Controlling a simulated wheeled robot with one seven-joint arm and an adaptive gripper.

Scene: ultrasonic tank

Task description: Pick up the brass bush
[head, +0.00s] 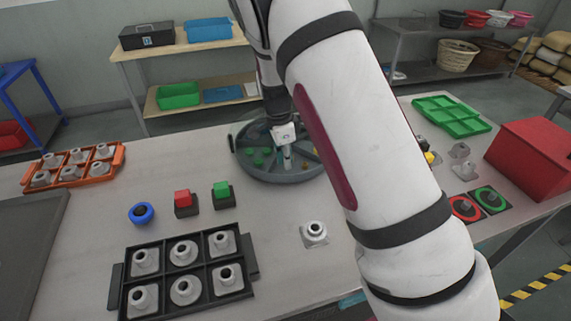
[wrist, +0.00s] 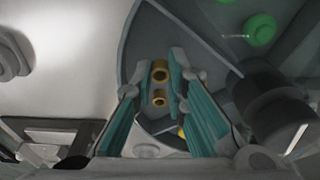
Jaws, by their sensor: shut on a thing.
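A brass bush (wrist: 160,70) is between the tips of my gripper (wrist: 161,62) in the wrist view, and the fingers are shut on it. A second brass bush (wrist: 158,97) shows just below it in the same view, between the fingers. In the head view my gripper (head: 287,158) points down into the round grey divided tray (head: 262,179). The held bush cannot be made out in the head view. Whether it is clear of the tray floor cannot be told.
Green pieces (head: 258,156) lie in another compartment of the tray. A black rack (head: 252,270) with grey parts, a blue ring (head: 141,213), red (head: 184,199) and green (head: 221,190) buttons and a grey part (head: 314,233) stand nearer. An orange rack (head: 70,180) is left, a red box (head: 535,158) right.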

